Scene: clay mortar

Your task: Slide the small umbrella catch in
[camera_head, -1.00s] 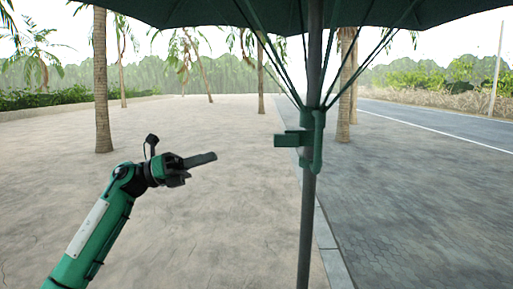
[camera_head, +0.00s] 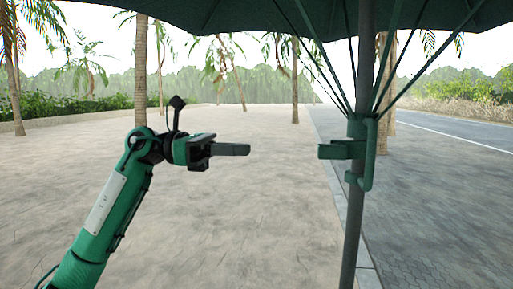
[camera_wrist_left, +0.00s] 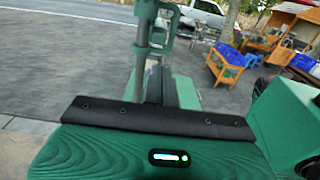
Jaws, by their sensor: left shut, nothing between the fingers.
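The small umbrella catch (camera_head: 338,150) is a green block sticking out to the left from the green runner (camera_head: 366,155) on the umbrella's dark pole (camera_head: 353,225). My left gripper (camera_head: 247,149) is shut and empty. It points right at about the catch's height in the head view, with a visible gap between fingertips and catch. In the left wrist view the shut fingers (camera_wrist_left: 160,86) point ahead, near the pole (camera_wrist_left: 141,65), with the green runner (camera_wrist_left: 164,22) above them. The catch's exact outline is hard to make out there. My right gripper is not in view.
The open dark green canopy (camera_head: 290,15) spreads overhead, with thin struts slanting to the runner. Palm trunks (camera_head: 140,70) stand behind on open paving. The left wrist view also shows a wooden stall (camera_wrist_left: 275,35) and blue crates (camera_wrist_left: 228,58).

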